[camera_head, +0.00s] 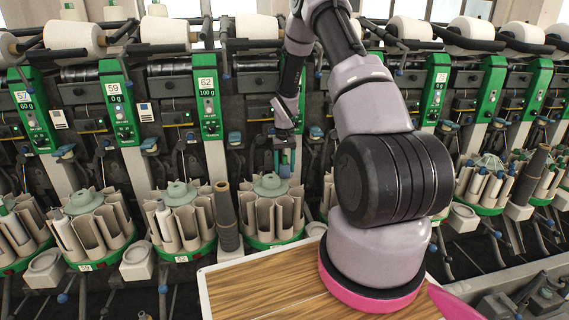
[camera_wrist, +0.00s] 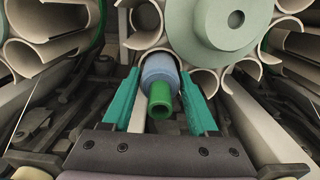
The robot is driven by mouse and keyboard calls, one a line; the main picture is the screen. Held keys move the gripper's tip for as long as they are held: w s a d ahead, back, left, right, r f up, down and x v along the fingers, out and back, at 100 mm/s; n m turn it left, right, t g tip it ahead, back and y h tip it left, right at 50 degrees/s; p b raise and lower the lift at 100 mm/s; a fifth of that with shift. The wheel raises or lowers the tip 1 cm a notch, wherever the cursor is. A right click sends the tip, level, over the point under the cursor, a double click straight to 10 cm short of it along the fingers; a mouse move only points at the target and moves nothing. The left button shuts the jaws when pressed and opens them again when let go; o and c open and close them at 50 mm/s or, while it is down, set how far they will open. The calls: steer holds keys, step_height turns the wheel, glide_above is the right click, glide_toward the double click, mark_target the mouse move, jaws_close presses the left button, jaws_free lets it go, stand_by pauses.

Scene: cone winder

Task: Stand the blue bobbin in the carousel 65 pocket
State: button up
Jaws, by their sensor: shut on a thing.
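The blue bobbin (camera_wrist: 158,67) with a green tube end shows in the wrist view between the teal fingers of my gripper (camera_wrist: 160,92), which is shut on it. In the head view my gripper (camera_head: 284,150) points down over a carousel (camera_head: 270,212), with the bobbin (camera_head: 285,170) small and partly hidden between the fingers. In the wrist view the bobbin lines up with a pocket at the carousel's edge, beside the pale green hub (camera_wrist: 225,28). I cannot tell whether its far end is inside the pocket. The number 65 is not readable on this carousel.
A dark cone (camera_head: 225,215) stands left of this carousel. Another carousel (camera_head: 182,215) holds a pale bobbin further left. Green panels (camera_head: 209,102) and yarn packages (camera_head: 165,32) line the machine behind. A wood-topped surface (camera_head: 270,290) lies in front, by my arm.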

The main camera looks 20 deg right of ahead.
steer(key=shift+f, duration=0.6)
steer(key=o, duration=1.3)
steer(key=shift+c, duration=0.2)
step_height(320, 180, up, 11)
steer(key=shift+f, duration=0.1)
